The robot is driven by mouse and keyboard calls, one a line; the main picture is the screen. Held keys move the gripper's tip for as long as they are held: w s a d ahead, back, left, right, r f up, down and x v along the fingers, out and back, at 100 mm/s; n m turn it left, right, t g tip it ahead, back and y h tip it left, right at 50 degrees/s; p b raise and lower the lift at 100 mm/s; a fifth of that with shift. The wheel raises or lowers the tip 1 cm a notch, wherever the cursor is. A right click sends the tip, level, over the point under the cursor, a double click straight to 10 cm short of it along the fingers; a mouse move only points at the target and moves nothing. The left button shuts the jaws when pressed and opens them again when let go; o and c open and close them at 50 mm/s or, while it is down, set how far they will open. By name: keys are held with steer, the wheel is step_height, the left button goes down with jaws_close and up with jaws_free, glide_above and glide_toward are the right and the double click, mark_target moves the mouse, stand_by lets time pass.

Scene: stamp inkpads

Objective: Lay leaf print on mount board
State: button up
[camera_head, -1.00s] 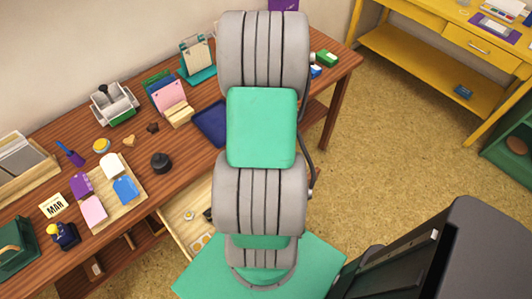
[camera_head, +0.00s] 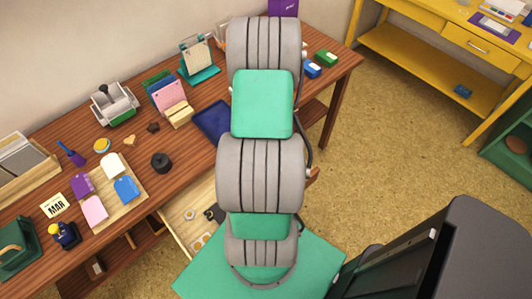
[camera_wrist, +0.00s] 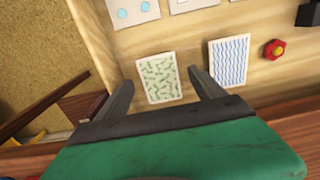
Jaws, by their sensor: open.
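The leaf print (camera_wrist: 158,77), a pale card with small green leaf marks, lies flat on a pale wooden surface in the wrist view. My gripper (camera_wrist: 162,82) is open, with one finger on each side of the print's lower part. I cannot tell how high the fingers are above it. In the head view my arm hides the gripper. I cannot tell for sure which thing is the mount board; a plain dark blue panel (camera_head: 212,121) lies on the brown table, partly behind my arm.
A card with blue wavy lines (camera_wrist: 229,62) lies right of the leaf print, with a red knob-like piece (camera_wrist: 274,49) beyond it. A dotted card (camera_wrist: 135,11) lies above. An open drawer (camera_head: 181,232) juts from the table (camera_head: 140,205), which holds a tray of coloured pads (camera_head: 108,205).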

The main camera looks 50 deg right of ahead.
steer(key=shift+f, duration=0.25)
stand_by(0.3)
steer(key=shift+r, duration=0.1)
steer(key=c, duration=1.5)
